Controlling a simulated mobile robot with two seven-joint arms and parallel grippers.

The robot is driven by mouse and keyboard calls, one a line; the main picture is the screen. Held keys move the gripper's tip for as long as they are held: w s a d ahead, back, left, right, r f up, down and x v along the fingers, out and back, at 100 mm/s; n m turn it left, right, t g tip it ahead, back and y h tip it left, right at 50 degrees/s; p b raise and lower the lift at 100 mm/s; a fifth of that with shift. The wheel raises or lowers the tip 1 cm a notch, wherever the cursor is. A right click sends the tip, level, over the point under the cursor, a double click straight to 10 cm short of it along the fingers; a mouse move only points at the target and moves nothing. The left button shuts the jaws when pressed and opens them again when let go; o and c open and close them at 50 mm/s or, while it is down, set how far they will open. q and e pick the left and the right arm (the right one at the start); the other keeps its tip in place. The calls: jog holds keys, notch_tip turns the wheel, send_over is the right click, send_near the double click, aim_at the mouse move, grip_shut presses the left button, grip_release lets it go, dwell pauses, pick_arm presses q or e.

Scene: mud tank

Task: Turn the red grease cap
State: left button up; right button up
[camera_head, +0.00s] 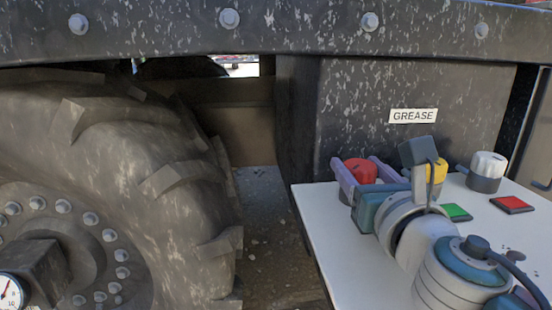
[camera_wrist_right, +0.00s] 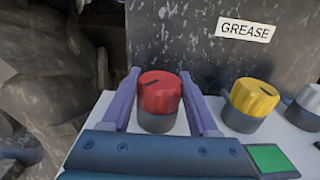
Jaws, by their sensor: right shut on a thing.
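The red grease cap (camera_wrist_right: 159,92) is a ribbed round knob with a dark mark on its top, on a dark base. It also shows in the head view (camera_head: 359,170), partly hidden by my right gripper (camera_head: 361,168). In the right wrist view the two purple fingers of my right gripper (camera_wrist_right: 158,95) stand one on each side of the cap and are shut on it. My left gripper is not in view.
A yellow cap (camera_wrist_right: 254,97) and a white cap (camera_head: 487,165) stand to the right on the same white panel (camera_head: 325,220). Green (camera_head: 456,212) and red (camera_head: 511,204) squares lie on it. A GREASE label (camera_head: 413,116) is on the dark wall behind. A big tyre (camera_head: 130,170) stands left.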

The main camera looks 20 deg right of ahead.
jog(key=m+g+h, duration=0.1)
jog(key=m+h, duration=0.1)
jog(key=shift+a+h+b, duration=0.1)
jog(key=shift+h+b, duration=0.2)
jog(key=m+g+h+b, duration=0.1)
jog(key=m+g+h, duration=0.1)
jog(key=h, duration=0.1)
jog(key=shift+f+m+h+b, duration=0.15)
jog(key=shift+m+h+b, duration=0.15)
jog(key=shift+h+b, duration=0.1)
jog(key=m+g+h+b, duration=0.2)
jog(key=m+g+b, duration=0.1)
jog(key=g+b, duration=0.1)
jog(key=m+g+h+b, duration=0.2)
jog(key=g+b, duration=0.2)
jog(key=b, duration=0.1)
jog(key=m+g+h+b, duration=0.2)
jog(key=m+g+b, duration=0.1)
jog(key=b, duration=0.1)
jog(key=shift+f+m+g+b, duration=0.1)
jog(key=shift+m+g+b, duration=0.2)
jog(key=shift+g+b, duration=0.1)
jog(key=shift+m+g+h+b, duration=0.35)
jog(key=shift+g+b, duration=0.35)
jog(key=shift+b, duration=0.25)
jog(key=o, duration=1.4)
jog(key=shift+r, duration=0.2)
jog(key=shift+c, duration=0.2)
